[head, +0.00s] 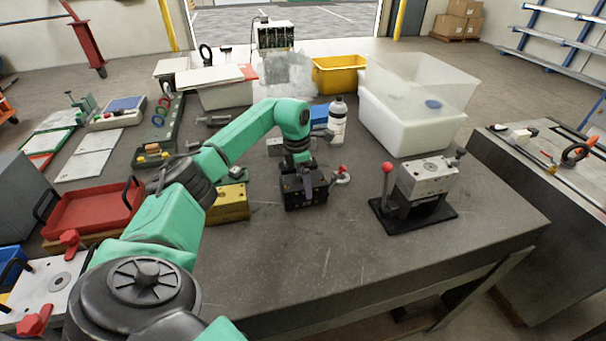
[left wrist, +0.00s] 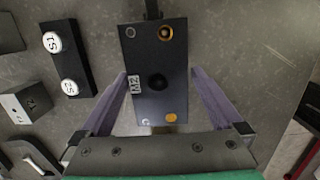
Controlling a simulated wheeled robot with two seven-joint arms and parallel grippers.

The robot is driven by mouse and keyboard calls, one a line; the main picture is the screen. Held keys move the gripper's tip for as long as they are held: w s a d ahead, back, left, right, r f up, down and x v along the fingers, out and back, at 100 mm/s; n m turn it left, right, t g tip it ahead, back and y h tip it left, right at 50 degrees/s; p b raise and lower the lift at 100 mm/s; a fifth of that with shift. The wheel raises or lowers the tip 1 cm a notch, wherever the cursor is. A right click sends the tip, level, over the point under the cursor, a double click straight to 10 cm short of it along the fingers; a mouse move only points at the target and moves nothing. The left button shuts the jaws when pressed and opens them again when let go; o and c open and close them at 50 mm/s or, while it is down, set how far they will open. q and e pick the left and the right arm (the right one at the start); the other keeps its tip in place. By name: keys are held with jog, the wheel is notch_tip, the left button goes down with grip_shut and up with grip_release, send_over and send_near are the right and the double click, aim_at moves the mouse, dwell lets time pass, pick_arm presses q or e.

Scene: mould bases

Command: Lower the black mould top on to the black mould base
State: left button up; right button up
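The black mould top (left wrist: 157,85) shows in the left wrist view as a dark rectangular plate with an "MZ"-like label, a dark round centre and brass-coloured rings at two corners. In the head view, my left gripper (head: 300,172) points down at the same black block (head: 304,190), low over the middle of the table. I cannot make out the black mould base separately; the block, gripper and viewing angle may hide it. My right gripper is in neither view.
A yellow block (head: 230,203) stands left of the black block, and a red-knobbed part (head: 342,175) close to its right. A fixture with a red-knobbed lever (head: 425,180) stands farther right. A white bottle (head: 337,122) stands behind. The table front is clear.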

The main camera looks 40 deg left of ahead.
aim_at(297, 182)
pick_arm(q)
notch_tip(297, 182, up, 15)
jog(key=s+a+b, duration=0.1)
jog(key=b, duration=0.1)
jog(key=shift+s+f, duration=0.2)
